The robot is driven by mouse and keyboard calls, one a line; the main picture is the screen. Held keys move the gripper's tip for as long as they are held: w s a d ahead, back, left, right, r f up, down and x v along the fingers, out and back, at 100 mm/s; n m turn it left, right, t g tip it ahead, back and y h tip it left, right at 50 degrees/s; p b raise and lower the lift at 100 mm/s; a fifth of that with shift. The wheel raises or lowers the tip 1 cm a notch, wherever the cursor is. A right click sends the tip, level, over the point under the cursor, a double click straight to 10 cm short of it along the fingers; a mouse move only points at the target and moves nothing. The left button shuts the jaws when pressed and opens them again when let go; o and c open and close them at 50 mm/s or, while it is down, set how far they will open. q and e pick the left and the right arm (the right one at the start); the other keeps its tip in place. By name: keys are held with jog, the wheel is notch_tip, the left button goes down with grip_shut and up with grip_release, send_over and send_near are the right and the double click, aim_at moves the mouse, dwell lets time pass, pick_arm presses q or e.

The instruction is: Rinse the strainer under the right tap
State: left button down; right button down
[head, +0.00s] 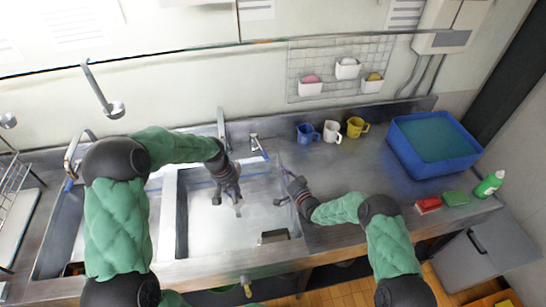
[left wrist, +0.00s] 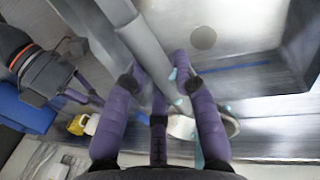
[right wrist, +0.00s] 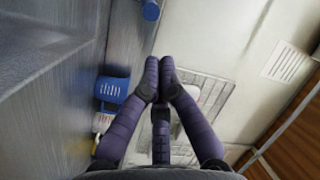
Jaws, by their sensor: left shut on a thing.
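My left gripper (head: 238,205) is over the right sink basin (head: 205,235), shut on what appears to be the strainer. In the left wrist view a pale round rim (left wrist: 230,125) shows beyond the fingers (left wrist: 158,75); the fingers and arm hide much of it, and its bowl is not clear. My right gripper (head: 288,180) is at the basin's right rim. Its fingertips (right wrist: 160,65) meet with nothing visible between them.
A blue mug (head: 307,134), a white mug (head: 332,132) and a yellow mug (head: 356,127) stand behind right. A blue tub (head: 400,150), red sponge (head: 428,205), green sponge (head: 455,198) and green bottle (head: 489,184) are further right. A ladle-like utensil (head: 103,95) is at upper left.

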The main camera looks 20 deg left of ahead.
aim_at(269, 160)
jog(key=shift+w+d+m+g, duration=1.3)
jog(key=shift+w+d+m, duration=1.05)
jog(key=shift+m, duration=0.75)
jog(key=w+a, duration=0.2)
jog(key=a, duration=0.9)
jog(key=shift+w+f+y, duration=0.25)
jog(key=shift+f+y, duration=0.15)
jog(key=shift+f, duration=0.05)
jog(key=shift+s+a, duration=0.1)
jog(key=shift+s+a, duration=1.2)
jog(key=shift+s, duration=0.2)
jog(key=shift+w+d, duration=0.1)
